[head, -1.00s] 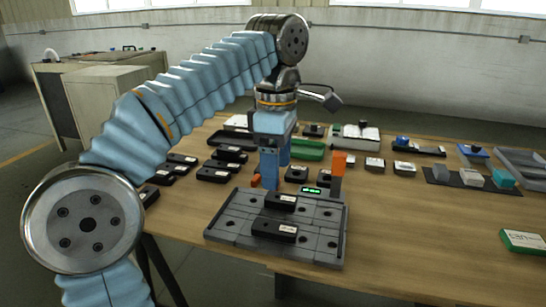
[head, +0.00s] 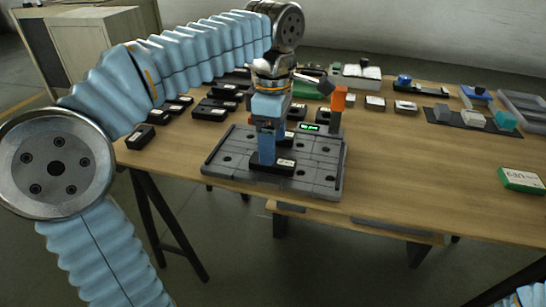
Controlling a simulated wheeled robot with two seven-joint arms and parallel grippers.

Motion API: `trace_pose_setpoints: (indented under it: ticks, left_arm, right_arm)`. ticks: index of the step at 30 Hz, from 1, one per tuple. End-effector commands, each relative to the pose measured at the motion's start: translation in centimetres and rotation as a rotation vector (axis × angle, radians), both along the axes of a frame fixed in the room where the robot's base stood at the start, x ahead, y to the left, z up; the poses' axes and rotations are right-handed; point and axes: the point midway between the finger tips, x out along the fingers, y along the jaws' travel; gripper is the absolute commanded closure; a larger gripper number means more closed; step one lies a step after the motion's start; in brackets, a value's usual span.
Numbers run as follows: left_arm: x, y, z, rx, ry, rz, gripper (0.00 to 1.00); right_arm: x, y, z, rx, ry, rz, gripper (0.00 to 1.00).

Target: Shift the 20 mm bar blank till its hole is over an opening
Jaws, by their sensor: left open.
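A grey plate (head: 215,160) with several round openings lies on the wooden table. Two black bar blanks with white labels lie on it. The front blank (head: 287,170) is near the plate's front middle, and the rear blank (head: 287,141) is partly hidden behind my gripper. The labels are too small to read, so I cannot tell which is the 20 mm one. My left gripper (head: 267,160) points down, open, with its blue fingers at the front blank. I cannot tell whether they touch it. Any hole in the blank is not visible. My right gripper is out of view.
An orange-topped post (head: 338,103) and a small green display (head: 311,127) stand at the plate's back edge. Several other black blocks (head: 140,137) lie to the left. A green-and-white box (head: 521,180) lies at right.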

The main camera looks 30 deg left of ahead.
Motion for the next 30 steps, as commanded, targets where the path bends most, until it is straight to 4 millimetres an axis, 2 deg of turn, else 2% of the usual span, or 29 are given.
trace_pose_setpoints:
  ticks: [3, 7, 12, 20, 30]
  left_arm:
    - [0.0, 0.0, -2.0, 0.001, 0.001, 0.000, 0.28]
    - [0.0, 0.0, -3.3, 0.001, 0.001, 0.000, 0.28]
    - [0.0, 0.0, -4.1, 0.000, 0.000, 0.000, 0.28]
    - [0.0, 0.0, -4.1, 0.000, 0.000, 0.000, 0.28]
    - [0.0, 0.0, -4.1, 0.000, 0.000, 0.000, 0.78]
  right_arm:
    - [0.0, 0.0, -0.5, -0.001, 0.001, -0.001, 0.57]
    - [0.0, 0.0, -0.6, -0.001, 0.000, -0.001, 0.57]
    - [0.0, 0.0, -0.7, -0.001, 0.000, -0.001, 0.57]
    - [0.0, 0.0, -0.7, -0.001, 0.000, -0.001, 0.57]
    - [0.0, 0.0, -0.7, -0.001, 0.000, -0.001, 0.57]
